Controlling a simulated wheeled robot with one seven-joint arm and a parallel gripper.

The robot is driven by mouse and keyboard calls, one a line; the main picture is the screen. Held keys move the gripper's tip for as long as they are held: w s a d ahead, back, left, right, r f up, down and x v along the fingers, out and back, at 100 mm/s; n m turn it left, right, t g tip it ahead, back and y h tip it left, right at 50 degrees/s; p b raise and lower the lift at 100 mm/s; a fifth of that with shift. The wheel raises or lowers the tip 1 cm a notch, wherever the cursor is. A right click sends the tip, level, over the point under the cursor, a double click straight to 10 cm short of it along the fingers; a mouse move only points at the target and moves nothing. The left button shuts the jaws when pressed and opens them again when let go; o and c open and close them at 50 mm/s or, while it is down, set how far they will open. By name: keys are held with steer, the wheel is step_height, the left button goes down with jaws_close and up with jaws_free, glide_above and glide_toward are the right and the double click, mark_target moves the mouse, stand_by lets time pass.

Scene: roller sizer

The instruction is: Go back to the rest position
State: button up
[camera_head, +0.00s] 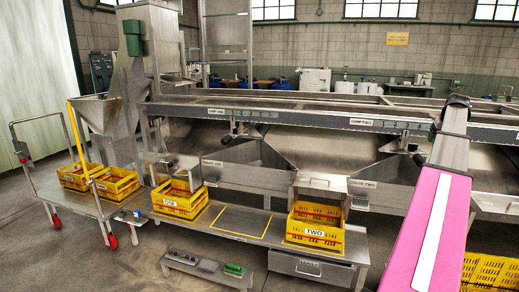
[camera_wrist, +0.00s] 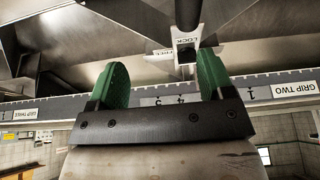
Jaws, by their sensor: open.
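My gripper (camera_wrist: 158,82) shows in the wrist view with two green fingers held wide apart and nothing between them. The wrist picture looks upside down. I cannot tell whether the fingers touch anything.
Below the rail are chutes, with "CHUTE TWO" (camera_head: 363,184) beside my arm. Yellow crate "TWO" (camera_head: 314,233) and yellow crate "ONE" (camera_head: 178,210) stand on the low bench (camera_head: 235,238). A cart (camera_head: 60,187) with yellow crates is at left. More yellow crates (camera_head: 490,270) lie at lower right.

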steer(key=s+a+f+n+g+y, duration=0.1)
steer(key=a+f, duration=1.2)
steer(key=a, duration=0.3)
steer(key=a+f+n+g, duration=0.1)
steer(key=a+f, duration=1.1)
steer(key=a, duration=0.5)
steer(key=s+a+f, duration=0.5)
steer(key=s+a, duration=0.1)
steer(key=a, duration=0.2)
steer(key=s+a+f+n+g, duration=0.1)
steer(key=s+a+f, duration=0.5)
steer(key=a, duration=0.3)
steer(key=s+a+f+g, duration=0.1)
steer(key=s+a+f, duration=0.5)
steer(key=a, duration=0.3)
steer(key=shift+s+a+f, duration=0.15)
steer(key=shift+s, duration=0.45)
